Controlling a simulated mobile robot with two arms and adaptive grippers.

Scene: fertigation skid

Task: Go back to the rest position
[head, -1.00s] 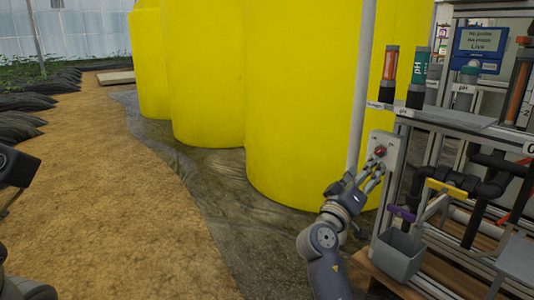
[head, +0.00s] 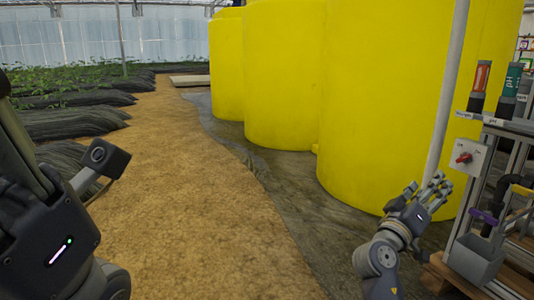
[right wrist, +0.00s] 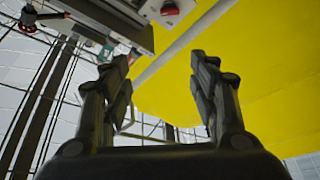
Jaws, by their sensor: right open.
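My right gripper (head: 428,190) is open and empty in the head view, with its fingers pointing up and to the right. It stands in front of the foot of the nearest yellow tank and left of the switch box (head: 480,148), apart from it. The switch box carries a red rotary knob (head: 463,158). In the right wrist view the two fingers (right wrist: 162,75) are spread with nothing between them, and the red knob (right wrist: 170,9) shows at the top. Part of my left arm shows at the left of the head view; its fingers are not seen.
The skid frame (head: 515,165) with a grey bin (head: 474,262) stands at the right edge. Large yellow tanks (head: 395,100) stand behind my right gripper. A sandy path (head: 190,190) runs clear through the middle. Black-covered plant beds (head: 70,122) lie at left.

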